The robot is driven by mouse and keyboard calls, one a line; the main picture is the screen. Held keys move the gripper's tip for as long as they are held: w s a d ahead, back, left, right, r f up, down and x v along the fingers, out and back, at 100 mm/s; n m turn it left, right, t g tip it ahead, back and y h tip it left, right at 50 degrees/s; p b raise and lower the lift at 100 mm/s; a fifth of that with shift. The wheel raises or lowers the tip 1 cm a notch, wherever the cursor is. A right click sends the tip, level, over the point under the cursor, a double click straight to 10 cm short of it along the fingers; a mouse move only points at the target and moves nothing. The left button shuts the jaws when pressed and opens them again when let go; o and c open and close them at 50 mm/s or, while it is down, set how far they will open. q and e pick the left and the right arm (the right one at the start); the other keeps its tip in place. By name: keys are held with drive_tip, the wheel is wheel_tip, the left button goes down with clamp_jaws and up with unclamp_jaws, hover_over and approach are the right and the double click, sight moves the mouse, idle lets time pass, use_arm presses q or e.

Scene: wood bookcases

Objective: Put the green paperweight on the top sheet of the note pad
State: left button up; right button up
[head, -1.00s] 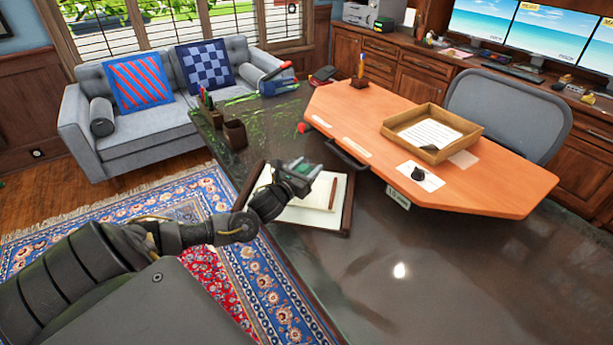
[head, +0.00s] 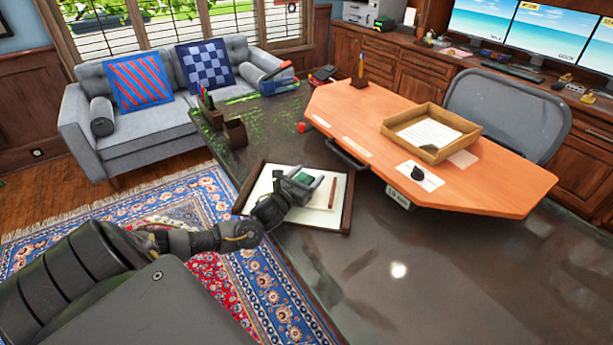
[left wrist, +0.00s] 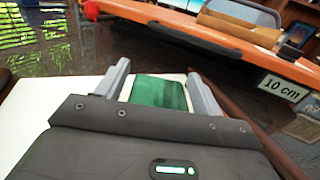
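The green paperweight (head: 304,178) is a small green block between the fingers of my left gripper (head: 308,180). In the left wrist view the green paperweight (left wrist: 158,92) fills nearly the whole gap between the two grey fingers (left wrist: 160,78), and the gripper looks shut on it. The white note pad (head: 325,216) lies in a dark-edged holder on the desk, directly below the gripper. White paper (left wrist: 45,115) shows beside the block in the left wrist view. Whether the block touches the sheet is hidden. My right gripper is out of view.
A brown pen (head: 333,192) lies on the pad near its right side. Pen cups (head: 235,132) stand at the desk's left edge. A raised orange desktop (head: 350,120) with a wooden tray (head: 440,155) is beyond the pad. The dark desk (head: 420,275) is clear in front.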

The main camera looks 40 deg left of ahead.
use_arm(q)
drive_tip(key=shift+o, duration=0.3)
drive_tip(key=shift+r, duration=0.15)
drive_tip(key=s, duration=0.8)
drive_tip(key=s+d, duration=0.1)
drive_tip(key=s, duration=0.3)
drive_tip(key=shift+d, duration=0.1)
